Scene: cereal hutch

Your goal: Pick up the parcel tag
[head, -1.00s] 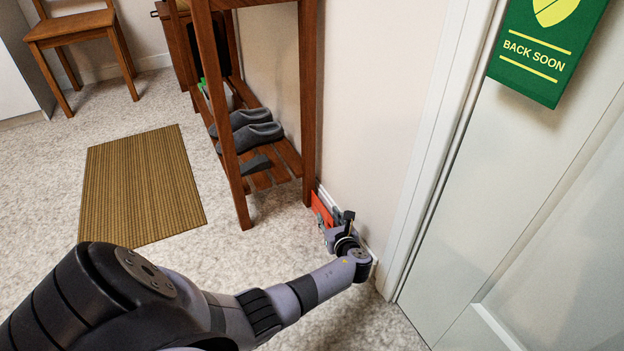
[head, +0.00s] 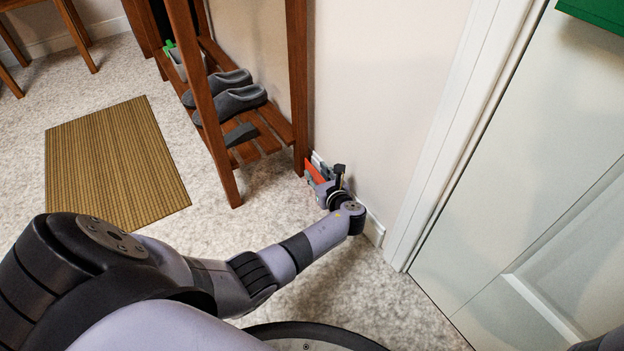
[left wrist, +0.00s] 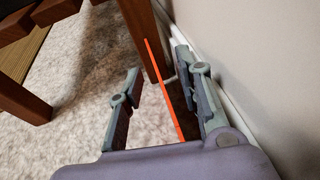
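The parcel tag (head: 315,172) is a thin red-orange piece low by the wall, beside the rack's near leg. In the left wrist view the parcel tag (left wrist: 164,91) shows nearly edge-on as a bright strip with a darker face. My left gripper (head: 325,183) is down by the wall and partly hides the tag in the head view. In the left wrist view my left gripper (left wrist: 157,65) is open, with the tag between its fingers, closer to the right finger. I cannot tell whether that finger touches it. My right gripper is not in view.
A wooden rack (head: 222,165) with grey slippers (head: 231,101) stands just beyond the gripper. The wall and its white baseboard (head: 374,229) are close on the right, then a white door (head: 520,190). A brown mat (head: 115,165) lies left on the open carpet.

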